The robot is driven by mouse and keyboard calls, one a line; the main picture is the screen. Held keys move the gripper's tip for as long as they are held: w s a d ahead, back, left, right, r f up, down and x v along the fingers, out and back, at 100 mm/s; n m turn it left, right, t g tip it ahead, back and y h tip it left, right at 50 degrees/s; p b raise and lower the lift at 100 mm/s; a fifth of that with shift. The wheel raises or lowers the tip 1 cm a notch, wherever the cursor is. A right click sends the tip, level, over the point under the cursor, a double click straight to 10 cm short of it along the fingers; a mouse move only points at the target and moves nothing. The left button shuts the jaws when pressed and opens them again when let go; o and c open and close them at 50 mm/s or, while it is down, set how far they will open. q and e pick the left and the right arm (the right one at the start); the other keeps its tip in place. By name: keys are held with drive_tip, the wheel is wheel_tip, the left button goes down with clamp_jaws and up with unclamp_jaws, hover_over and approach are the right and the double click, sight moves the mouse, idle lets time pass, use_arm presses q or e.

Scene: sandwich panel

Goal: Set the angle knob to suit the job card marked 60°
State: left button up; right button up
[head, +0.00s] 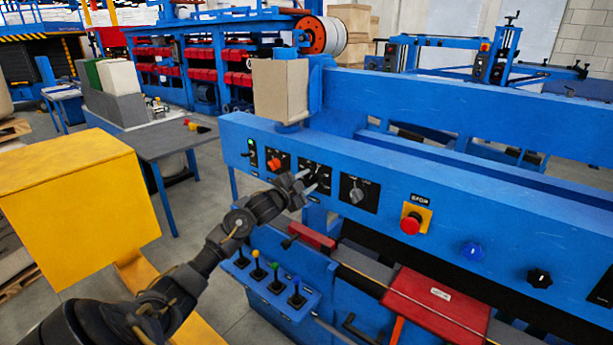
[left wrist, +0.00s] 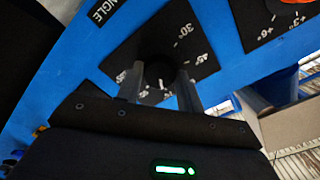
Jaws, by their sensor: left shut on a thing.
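The angle knob (left wrist: 157,66) is dark and sits on a black dial plate (left wrist: 120,66) with white degree marks; 30° is readable and other marks are partly covered or blurred. Part of an ANGLE label shows at the upper left of the left wrist view. My left gripper (left wrist: 160,76) has one finger on each side of the knob and is shut on it. In the head view my left gripper (head: 312,179) is at the dial plate (head: 316,171) on the blue panel, hiding much of the knob. The knob's pointer is not clear. I see no readable 60° job card.
The blue panel also carries an orange-red knob (head: 274,164) to the left, a grey knob (head: 356,194), a red stop button (head: 410,224), a blue knob (head: 473,251) and a black knob (head: 539,278). Several coloured-tip levers stand below. A yellow box (head: 75,205) is at the left.

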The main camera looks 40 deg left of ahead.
use_arm(q)
drive_tip(key=n+p, duration=0.4)
drive_tip(key=n, duration=0.2)
drive_tip(key=shift+r, duration=0.2)
drive_tip(key=shift+f+n+p, duration=0.15)
drive_tip(key=shift+n+p, duration=1.15)
drive_tip(key=shift+n, duration=0.6)
drive_tip(key=o, duration=1)
drive_tip(key=shift+f, duration=0.1)
